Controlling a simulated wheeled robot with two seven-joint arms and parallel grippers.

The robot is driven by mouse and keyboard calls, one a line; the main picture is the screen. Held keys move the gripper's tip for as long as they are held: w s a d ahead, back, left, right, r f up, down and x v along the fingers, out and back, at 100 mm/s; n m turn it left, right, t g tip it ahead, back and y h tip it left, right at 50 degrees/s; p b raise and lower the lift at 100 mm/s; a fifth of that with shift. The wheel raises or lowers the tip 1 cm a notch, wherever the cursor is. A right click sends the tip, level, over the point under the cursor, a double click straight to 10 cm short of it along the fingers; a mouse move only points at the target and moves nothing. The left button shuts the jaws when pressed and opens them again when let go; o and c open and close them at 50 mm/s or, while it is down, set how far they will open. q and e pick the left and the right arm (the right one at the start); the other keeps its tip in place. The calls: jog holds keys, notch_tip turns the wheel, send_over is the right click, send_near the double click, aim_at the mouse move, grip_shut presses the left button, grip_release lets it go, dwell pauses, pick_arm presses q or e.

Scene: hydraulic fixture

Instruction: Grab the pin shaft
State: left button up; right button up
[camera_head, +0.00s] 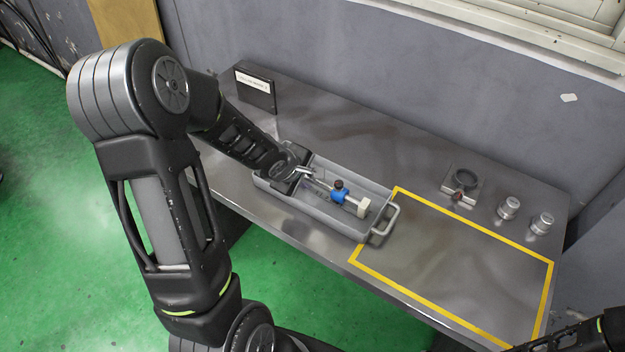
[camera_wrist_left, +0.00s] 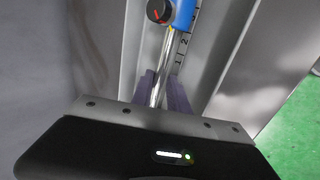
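The pin shaft (camera_head: 321,184), a thin shiny metal rod, lies in the grey tray (camera_head: 375,238), running through a blue clamp (camera_head: 338,197) with a dark knob. A pale block is at its right end. In the left wrist view the shaft (camera_wrist_left: 167,50) runs down between the two fingers of my left gripper (camera_wrist_left: 161,92), beside a numbered scale. In the head view my left gripper (camera_head: 304,172) reaches into the tray's left end. The fingers are close to the shaft on both sides; whether they press on it I cannot tell. My right gripper is out of view.
The tray stands on a grey metal table with a handle at its right end. A yellow-outlined area (camera_head: 401,189) to the right is empty. A ring fixture (camera_head: 465,184) and two metal cylinders (camera_head: 509,208) stand behind it. A black labelled box (camera_head: 256,91) stands at the back left.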

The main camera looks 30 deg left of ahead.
pick_arm(q)
jog(key=shift+w, duration=0.1)
grip_shut()
jog(key=shift+f, duration=0.15)
dwell(1.4)
